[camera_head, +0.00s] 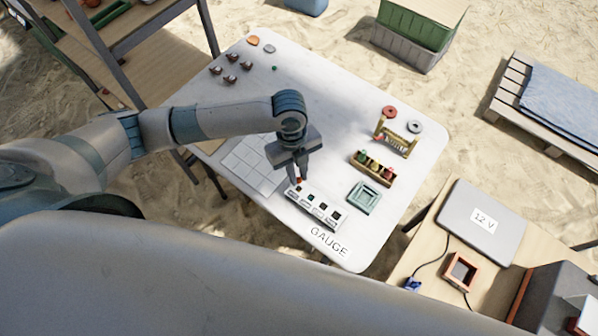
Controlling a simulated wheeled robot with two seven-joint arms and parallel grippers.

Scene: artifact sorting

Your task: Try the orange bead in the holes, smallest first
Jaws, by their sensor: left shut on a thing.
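The gauge (304,209) is a pale block with a row of dark square holes, near the table's front edge beside the printed word GAUGE. My left gripper (298,180) points down just above the gauge's left end. It is shut on the orange bead (299,181), which shows only as a small orange spot between the fingertips. I cannot tell whether the bead touches the gauge or a hole. My right gripper is not in view.
A white gridded tray (252,166) lies left of the gauge. A green square dish (363,197), a rack of coloured pieces (372,168) and a wooden stand (396,138) stand to the right. Several small dark-red pieces (231,79) and a green bead (274,68) lie at the back. The table's middle is clear.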

